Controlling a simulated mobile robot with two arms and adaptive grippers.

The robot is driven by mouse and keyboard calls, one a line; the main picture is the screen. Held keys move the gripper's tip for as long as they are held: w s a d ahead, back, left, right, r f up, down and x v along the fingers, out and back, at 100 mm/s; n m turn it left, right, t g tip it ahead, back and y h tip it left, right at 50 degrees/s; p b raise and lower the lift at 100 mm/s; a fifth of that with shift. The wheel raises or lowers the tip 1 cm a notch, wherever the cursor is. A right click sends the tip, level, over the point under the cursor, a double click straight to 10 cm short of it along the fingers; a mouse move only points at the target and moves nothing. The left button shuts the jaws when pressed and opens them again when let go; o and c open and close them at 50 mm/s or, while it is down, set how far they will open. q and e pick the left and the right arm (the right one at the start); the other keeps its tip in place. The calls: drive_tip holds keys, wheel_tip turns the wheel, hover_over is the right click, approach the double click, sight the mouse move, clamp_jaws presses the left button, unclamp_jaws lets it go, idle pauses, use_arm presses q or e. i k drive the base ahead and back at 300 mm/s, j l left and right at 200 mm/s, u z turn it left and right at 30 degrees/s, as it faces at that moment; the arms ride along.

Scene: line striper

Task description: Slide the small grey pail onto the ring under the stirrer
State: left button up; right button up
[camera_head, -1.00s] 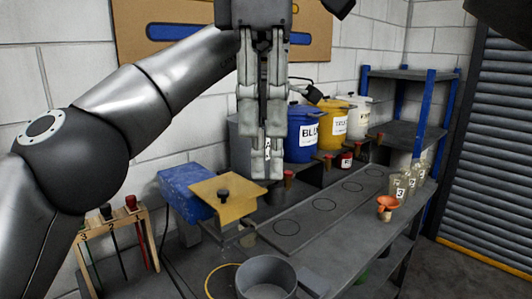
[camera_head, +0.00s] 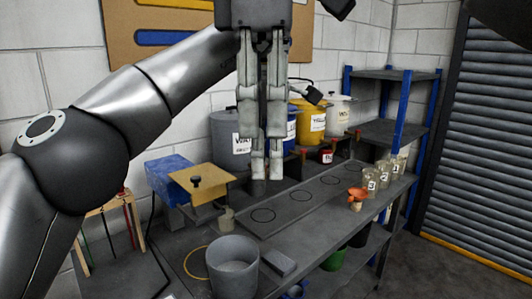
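The small grey pail (camera_head: 232,268) stands upright and open on the bench at the bottom of the view. A thin yellow ring (camera_head: 184,262) is marked on the bench just left of it; the pail hides the ring's right side, so I cannot tell how far they overlap. The stirrer, a blue box (camera_head: 172,178) with a tan plate (camera_head: 205,183) and dark knob, is behind the ring. My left gripper (camera_head: 267,172) points down beyond and above the pail, fingers together, nothing seen between them. Part of my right gripper (camera_head: 340,8) shows at the top edge; its fingers are unclear.
A small grey block (camera_head: 279,263) lies right of the pail. A grey strip with several circles (camera_head: 297,205) runs back along the bench. Paint buckets (camera_head: 312,122) line the wall.

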sight(232, 261)
drive_tip(key=k+l, duration=0.35)
drive_tip(key=l, duration=0.15)
drive_tip(key=k+l, duration=0.4)
drive_tip(key=l, duration=0.1)
